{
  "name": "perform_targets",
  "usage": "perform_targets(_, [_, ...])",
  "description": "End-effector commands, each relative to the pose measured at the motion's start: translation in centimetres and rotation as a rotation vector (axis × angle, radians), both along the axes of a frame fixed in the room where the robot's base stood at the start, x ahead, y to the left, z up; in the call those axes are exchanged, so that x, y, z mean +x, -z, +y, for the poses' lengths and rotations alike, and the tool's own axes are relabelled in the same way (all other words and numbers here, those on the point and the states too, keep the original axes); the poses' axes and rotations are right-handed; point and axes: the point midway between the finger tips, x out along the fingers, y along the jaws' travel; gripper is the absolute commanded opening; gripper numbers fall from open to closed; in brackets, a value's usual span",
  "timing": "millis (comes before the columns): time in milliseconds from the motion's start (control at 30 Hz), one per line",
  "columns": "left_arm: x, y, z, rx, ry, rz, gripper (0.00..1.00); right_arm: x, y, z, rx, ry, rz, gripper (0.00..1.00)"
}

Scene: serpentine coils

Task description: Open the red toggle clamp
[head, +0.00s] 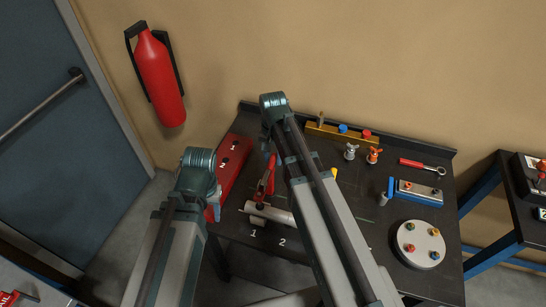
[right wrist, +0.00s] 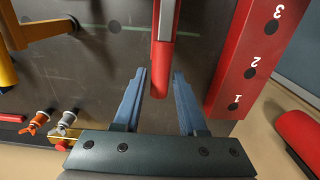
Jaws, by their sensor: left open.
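The red toggle clamp (head: 266,182) stands on the dark bench, its red handle raised, beside a pale cylinder (head: 270,213). In the right wrist view the red handle (right wrist: 161,75) reaches down between the blue fingers of my right gripper (right wrist: 160,78). These fingers are open, one on each side of the handle, with gaps showing. In the head view my right arm hides most of this gripper. My left gripper (head: 213,212) is at the bench's left edge, left of the clamp, mostly hidden by its own arm; it is open and apart from the clamp.
A red numbered block (head: 234,158) lies left of the clamp. A yellow rail (head: 335,132), silver and orange wing nuts (head: 374,155), a red-handled wrench (head: 421,166) and a round plate (head: 420,257) occupy the right side. A red extinguisher (head: 160,80) hangs on the wall.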

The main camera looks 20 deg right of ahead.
Motion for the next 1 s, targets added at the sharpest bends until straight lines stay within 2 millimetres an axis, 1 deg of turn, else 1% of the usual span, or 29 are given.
perform_targets(33, [0.0,0.0,0.0,0.000,0.000,0.000,0.50,0.0,0.0,0.0,0.000,0.000,0.000,0.30])
perform_targets(200, [0.0,0.0,0.0,0.000,0.000,0.000,0.50,0.0,0.0,0.0,0.000,0.000,0.000,0.00])
perform_targets(467, [0.0,-0.2,0.0,0.000,0.000,0.000,0.50,0.0,-0.1,0.0,0.000,0.000,0.000,0.00])
perform_targets(800, [0.0,-2.0,0.0,0.000,0.000,0.000,0.50,-0.3,-2.0,0.2,0.001,0.000,0.001,0.00])
perform_targets(1000, [0.0,-2.0,0.0,0.000,0.000,0.000,0.50,-0.4,-2.0,0.2,0.001,0.000,0.001,0.00])
